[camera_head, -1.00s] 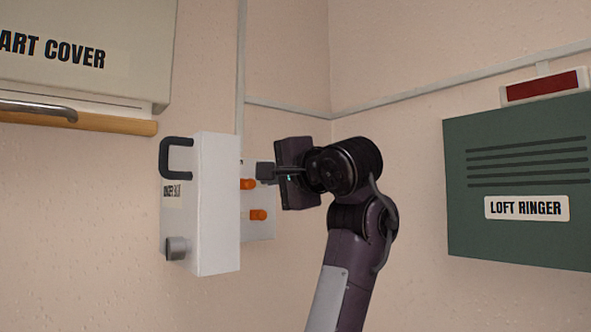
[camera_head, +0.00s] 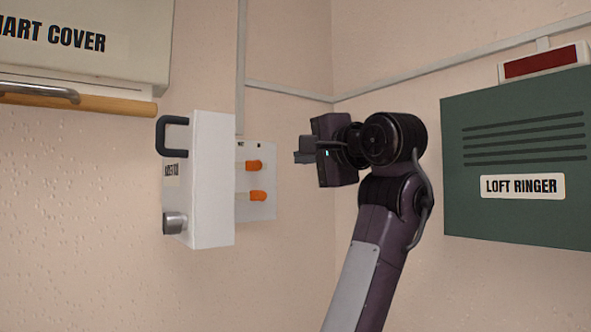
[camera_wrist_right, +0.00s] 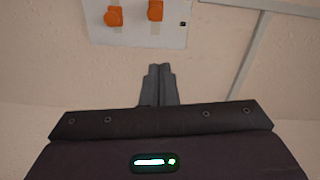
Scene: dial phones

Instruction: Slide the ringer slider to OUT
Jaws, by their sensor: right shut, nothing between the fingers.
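A pale plate (camera_head: 258,216) on the wall carries two orange slider knobs, an upper knob (camera_head: 254,165) and a lower knob (camera_head: 258,195). Small lettering at the plate's top is too small to read, so I cannot tell which knob is the ringer slider. My right gripper (camera_head: 304,150) is shut and empty, to the right of the plate and apart from both knobs. In the right wrist view the shut fingers (camera_wrist_right: 158,72) point toward the plate (camera_wrist_right: 133,38), below the two orange knobs (camera_wrist_right: 114,16) and (camera_wrist_right: 155,10). My left gripper is not in view.
A white box (camera_head: 212,180) with a dark handle (camera_head: 163,137) stands out from the wall left of the plate, partly hiding it. A green LOFT RINGER box (camera_head: 520,215) with a red lamp (camera_head: 543,61) hangs at right. A chart cover (camera_head: 120,35) is upper left.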

